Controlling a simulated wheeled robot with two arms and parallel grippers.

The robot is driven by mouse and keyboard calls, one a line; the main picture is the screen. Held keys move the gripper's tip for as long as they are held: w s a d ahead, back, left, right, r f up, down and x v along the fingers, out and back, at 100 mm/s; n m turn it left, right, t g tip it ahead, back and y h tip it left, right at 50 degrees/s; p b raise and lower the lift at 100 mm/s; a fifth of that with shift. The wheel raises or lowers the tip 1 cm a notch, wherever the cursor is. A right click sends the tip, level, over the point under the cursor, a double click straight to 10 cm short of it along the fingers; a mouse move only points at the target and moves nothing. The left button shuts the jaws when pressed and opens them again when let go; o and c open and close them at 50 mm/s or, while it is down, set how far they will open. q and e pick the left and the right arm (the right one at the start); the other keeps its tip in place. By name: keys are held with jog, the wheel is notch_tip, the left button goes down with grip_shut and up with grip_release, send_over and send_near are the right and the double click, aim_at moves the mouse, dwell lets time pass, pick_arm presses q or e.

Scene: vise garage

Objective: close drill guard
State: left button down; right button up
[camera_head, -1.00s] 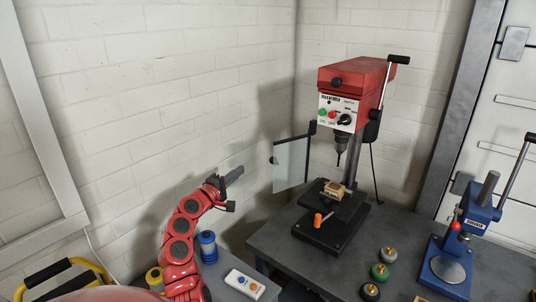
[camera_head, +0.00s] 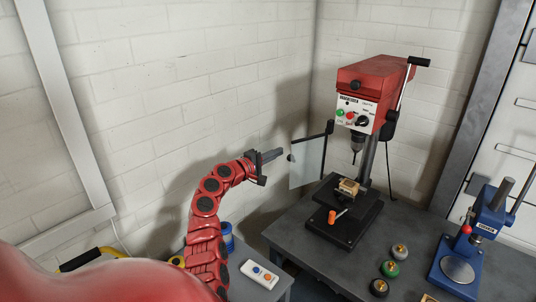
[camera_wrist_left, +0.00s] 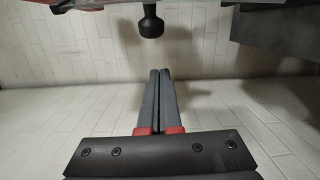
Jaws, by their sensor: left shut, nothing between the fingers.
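The red drill press (camera_head: 372,90) stands at the back of the grey table. Its guard, a clear panel (camera_head: 308,165) on a black arm, stands swung out to the left of the drill, leaving the chuck (camera_head: 356,146) uncovered. A small dark knob (camera_head: 291,157) is on the panel's left edge. My left gripper (camera_head: 282,152) is shut and empty, its tips just left of the knob; I cannot tell if they touch. In the left wrist view the closed fingers (camera_wrist_left: 160,72) point toward a black knob (camera_wrist_left: 151,24), apparently the guard's. My right gripper is not in view.
A wooden block (camera_head: 348,187) and an orange-handled tool (camera_head: 333,216) are on the drill base. A button box (camera_head: 260,274) is at lower left. White brick walls are close behind.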

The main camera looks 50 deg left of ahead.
aim_at(306, 157)
pick_arm(q)
jog(key=d+p, duration=0.1)
jog(key=d, duration=0.1)
jog(key=s+d+p, duration=0.1)
jog(key=p, duration=0.1)
jog(key=shift+d+r, duration=0.1)
jog(key=shift+d, duration=0.3)
